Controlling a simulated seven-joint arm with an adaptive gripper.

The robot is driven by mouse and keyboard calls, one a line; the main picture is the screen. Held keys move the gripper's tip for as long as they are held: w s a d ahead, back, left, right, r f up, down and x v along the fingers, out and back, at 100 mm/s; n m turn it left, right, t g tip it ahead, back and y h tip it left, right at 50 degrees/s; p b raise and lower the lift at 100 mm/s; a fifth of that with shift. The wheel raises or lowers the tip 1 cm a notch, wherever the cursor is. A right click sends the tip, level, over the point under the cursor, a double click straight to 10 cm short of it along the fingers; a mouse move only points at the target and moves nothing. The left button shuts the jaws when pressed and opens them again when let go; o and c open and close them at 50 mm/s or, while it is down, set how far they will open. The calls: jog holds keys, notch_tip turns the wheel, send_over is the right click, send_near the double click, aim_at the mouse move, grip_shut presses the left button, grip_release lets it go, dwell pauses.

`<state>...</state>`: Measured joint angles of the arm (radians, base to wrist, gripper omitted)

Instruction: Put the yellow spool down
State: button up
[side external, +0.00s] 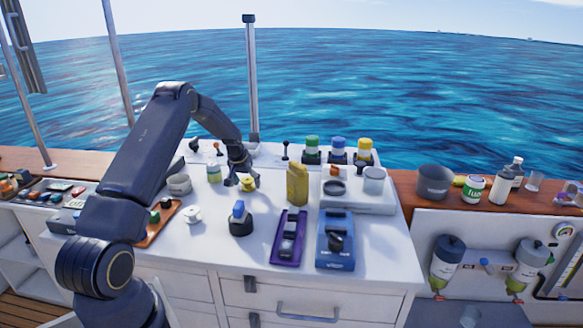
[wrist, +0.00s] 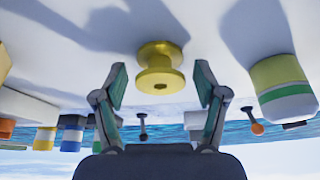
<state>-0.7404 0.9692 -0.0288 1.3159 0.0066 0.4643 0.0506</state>
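The yellow spool (side external: 248,184) is on the white counter below my gripper (side external: 241,179). In the wrist view the spool (wrist: 160,60) sits against the white surface, centred just beyond the fingertips. My gripper (wrist: 160,80) is open, with a finger on each side and a visible gap between each finger and the spool. Nothing is held. In the side view the fingers partly cover the spool.
A yellow-white jar with a green stripe (side external: 213,173) stands close left of my gripper. A yellow bottle (side external: 297,185) is to the right. A blue-topped dark holder (side external: 240,220), a purple tray (side external: 288,238) and a blue device (side external: 336,240) are in front.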

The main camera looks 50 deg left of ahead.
jog(key=v, duration=1.2)
jog(key=s+d+r+m+t+h, duration=0.1)
jog(key=s+d+r+m, duration=0.1)
jog(key=d+r, duration=0.65)
jog(key=s+d+r+m, duration=0.2)
jog(key=d+r, duration=0.3)
jog(key=d, duration=0.7)
jog(key=s+d+m+t+h, duration=0.1)
jog(key=s+d+m, duration=0.2)
jog(key=s+d, duration=1.3)
jog(key=shift+s+d+r+m+h, duration=0.3)
jog(key=shift+s+m+h, duration=0.1)
jog(key=shift+s, duration=0.65)
